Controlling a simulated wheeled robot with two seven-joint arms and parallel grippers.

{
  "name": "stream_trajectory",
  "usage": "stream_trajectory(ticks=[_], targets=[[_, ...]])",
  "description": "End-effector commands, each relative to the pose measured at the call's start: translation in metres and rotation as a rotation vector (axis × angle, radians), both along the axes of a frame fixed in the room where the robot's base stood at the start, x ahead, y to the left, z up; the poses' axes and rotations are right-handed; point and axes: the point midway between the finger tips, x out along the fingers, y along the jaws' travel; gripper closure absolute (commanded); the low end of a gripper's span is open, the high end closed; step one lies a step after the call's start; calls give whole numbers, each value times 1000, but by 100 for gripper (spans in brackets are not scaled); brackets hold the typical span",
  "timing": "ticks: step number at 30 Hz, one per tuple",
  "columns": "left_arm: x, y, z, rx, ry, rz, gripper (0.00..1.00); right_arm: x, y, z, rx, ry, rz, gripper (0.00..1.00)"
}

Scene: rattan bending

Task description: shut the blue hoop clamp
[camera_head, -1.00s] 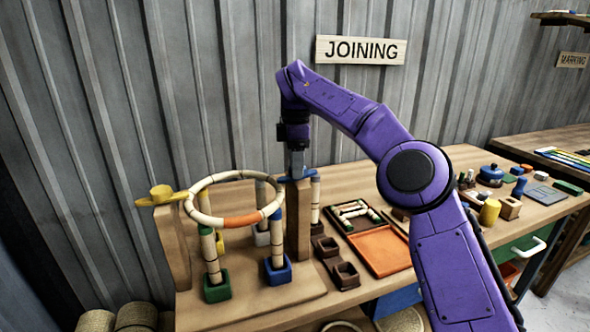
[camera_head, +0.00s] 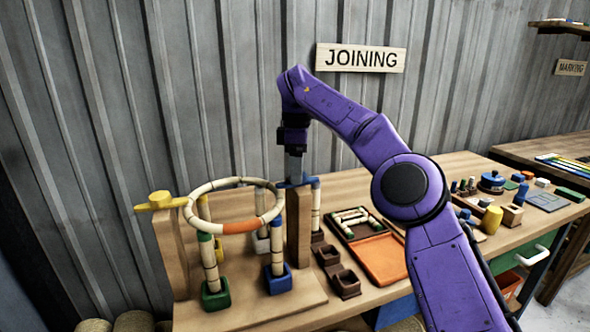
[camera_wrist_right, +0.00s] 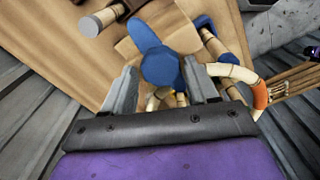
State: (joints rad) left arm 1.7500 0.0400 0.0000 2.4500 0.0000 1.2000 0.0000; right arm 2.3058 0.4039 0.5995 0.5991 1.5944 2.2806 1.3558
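The blue hoop clamp (camera_head: 283,186) sits on top of the right wooden post (camera_head: 299,228), beside the right side of the rattan hoop (camera_head: 238,228). My right gripper (camera_head: 294,178) is directly over it, pointing down, and hides much of it. In the right wrist view, the clamp's round blue knob (camera_wrist_right: 160,70) lies between the two spread fingertips of my right gripper (camera_wrist_right: 160,80), with a blue arm extending upward from it. I cannot tell whether the fingers touch it. The hoop also shows in that view, by its orange band (camera_wrist_right: 260,94). My left gripper is not in view.
A yellow clamp (camera_head: 161,201) sits on the left post (camera_head: 172,250). Short rattan uprights stand in green (camera_head: 215,293) and blue (camera_head: 279,279) holders below the hoop. An orange tray (camera_head: 384,259) and small brown boxes lie to the right. The corrugated wall is close behind.

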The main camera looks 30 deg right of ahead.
Motion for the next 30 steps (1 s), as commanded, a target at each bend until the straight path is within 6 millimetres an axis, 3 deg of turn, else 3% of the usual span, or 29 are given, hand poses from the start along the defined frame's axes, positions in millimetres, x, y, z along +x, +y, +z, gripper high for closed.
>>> stream_trajectory(ticks=[10, 14, 21, 25, 30], targets=[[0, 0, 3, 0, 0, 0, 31, 0, 1, 1, 2, 6, 2, 31], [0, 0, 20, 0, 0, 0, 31, 0, 1, 26, 1, 6, 1, 31], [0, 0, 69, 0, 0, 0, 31, 1, 1, 87, 1, 6, 1, 31], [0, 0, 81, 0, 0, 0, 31, 1, 1, 102, 2, 6, 2, 31], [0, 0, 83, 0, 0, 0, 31, 1, 1, 104, 1, 7, 2, 31]])
